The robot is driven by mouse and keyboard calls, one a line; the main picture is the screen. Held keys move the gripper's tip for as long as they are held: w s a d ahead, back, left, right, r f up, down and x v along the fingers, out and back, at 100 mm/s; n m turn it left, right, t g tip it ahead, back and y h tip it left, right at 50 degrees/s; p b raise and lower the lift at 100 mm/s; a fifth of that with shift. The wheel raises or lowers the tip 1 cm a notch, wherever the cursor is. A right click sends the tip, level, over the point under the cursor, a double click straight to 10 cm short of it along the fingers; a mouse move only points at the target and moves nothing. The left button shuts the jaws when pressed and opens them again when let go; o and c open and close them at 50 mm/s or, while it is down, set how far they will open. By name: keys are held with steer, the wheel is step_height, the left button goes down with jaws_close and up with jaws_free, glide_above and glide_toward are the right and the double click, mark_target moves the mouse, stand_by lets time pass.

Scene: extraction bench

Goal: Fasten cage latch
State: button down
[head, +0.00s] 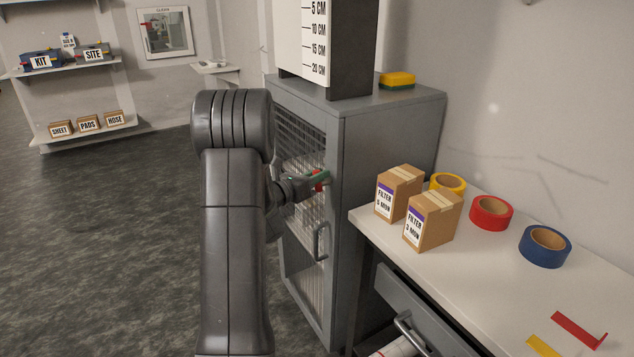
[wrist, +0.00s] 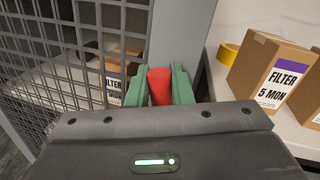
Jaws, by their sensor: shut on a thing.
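The grey cage (head: 385,130) stands at the middle of the head view, with a mesh door on its front; the mesh (wrist: 50,60) also shows in the wrist view. My gripper (head: 316,180) is at the door's right edge, beside the cage's front post. Its green fingers are shut on a red latch handle (wrist: 159,86), one finger on each side. A bit of red shows at the fingertips in the head view. The latch's base and catch are hidden by the fingers. The door looks to be in line with its frame, but I cannot tell whether it is fully closed.
A grey pull handle (head: 321,242) sits below my gripper. A white bench (head: 495,265) on the right holds two filter boxes (head: 432,222) and yellow, red (head: 491,212) and blue tape rolls. A drawer (head: 420,315) under the bench stands partly open. Floor to the left is clear.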

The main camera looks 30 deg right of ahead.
steer(key=shift+s+f+m+b, duration=0.2)
steer(key=shift+m+b, duration=1)
steer(key=shift+b, duration=1.25)
steer(key=shift+s+r+m+h+b, duration=0.15)
steer(key=shift+r+m+h+b, duration=0.15)
steer(key=shift+b, duration=0.15)
steer(key=c, duration=1.3)
jaws_free()
steer(key=v, duration=1.3)
steer(key=shift+a, duration=0.4)
